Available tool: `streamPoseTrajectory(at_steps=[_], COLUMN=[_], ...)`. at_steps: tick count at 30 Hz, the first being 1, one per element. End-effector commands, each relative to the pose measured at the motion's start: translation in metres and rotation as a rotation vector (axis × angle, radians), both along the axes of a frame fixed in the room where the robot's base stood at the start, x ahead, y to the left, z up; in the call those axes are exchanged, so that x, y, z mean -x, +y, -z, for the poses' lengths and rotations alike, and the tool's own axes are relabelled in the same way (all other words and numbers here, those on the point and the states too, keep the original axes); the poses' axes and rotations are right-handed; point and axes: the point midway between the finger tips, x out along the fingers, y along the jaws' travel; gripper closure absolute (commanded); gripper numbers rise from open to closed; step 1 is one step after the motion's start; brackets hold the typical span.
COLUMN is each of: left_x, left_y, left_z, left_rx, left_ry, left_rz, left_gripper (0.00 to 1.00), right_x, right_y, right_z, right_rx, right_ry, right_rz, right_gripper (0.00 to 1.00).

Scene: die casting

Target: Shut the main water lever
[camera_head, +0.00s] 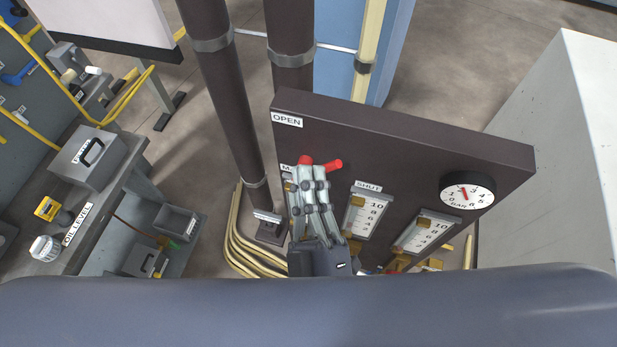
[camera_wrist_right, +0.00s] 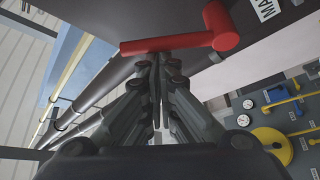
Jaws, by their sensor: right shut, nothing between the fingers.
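The red main water lever (camera_head: 333,165) is on the dark panel (camera_head: 408,140), between an OPEN label (camera_head: 287,120) at upper left and a SHUT label (camera_head: 368,186) at lower right. In the head view it is partly hidden behind my right gripper (camera_head: 311,172), which is shut. In the right wrist view the red lever (camera_wrist_right: 222,28) lies across the top, its handle running left past the closed fingertips of the right gripper (camera_wrist_right: 157,58). The fingers are at or very near the handle; I cannot tell whether they touch. My left gripper is not in view.
Flow meters (camera_head: 366,214) and a round pressure gauge (camera_head: 467,194) sit on the panel. Dark vertical pipes (camera_head: 225,90) stand behind it. A workbench (camera_head: 108,190) with an OIL LEVEL label is at the left. A pale block (camera_head: 560,150) stands at the right.

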Motion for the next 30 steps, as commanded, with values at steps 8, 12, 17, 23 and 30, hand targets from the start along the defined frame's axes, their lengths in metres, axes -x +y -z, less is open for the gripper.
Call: streamPoseTrajectory(at_steps=[8, 12, 17, 23, 30], left_x=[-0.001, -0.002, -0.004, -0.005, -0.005], left_y=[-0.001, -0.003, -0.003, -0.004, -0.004], left_z=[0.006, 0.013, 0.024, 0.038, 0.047], left_rx=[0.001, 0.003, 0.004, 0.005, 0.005], left_ry=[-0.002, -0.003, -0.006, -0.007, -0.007], left_rz=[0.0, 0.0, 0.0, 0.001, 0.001], left_gripper=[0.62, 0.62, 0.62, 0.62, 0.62], right_x=[0.001, 0.003, 0.005, 0.007, 0.009], right_y=[-0.004, -0.009, -0.016, -0.024, -0.029], right_z=[0.005, 0.009, 0.016, 0.025, 0.033], right_rx=[-0.072, -0.15, -0.281, -0.457, -0.63], right_ry=[-0.022, -0.047, -0.09, -0.146, -0.202], right_rz=[0.001, 0.002, 0.003, 0.004, 0.003], right_gripper=[1.0, 1.0, 1.0, 1.0, 1.0])
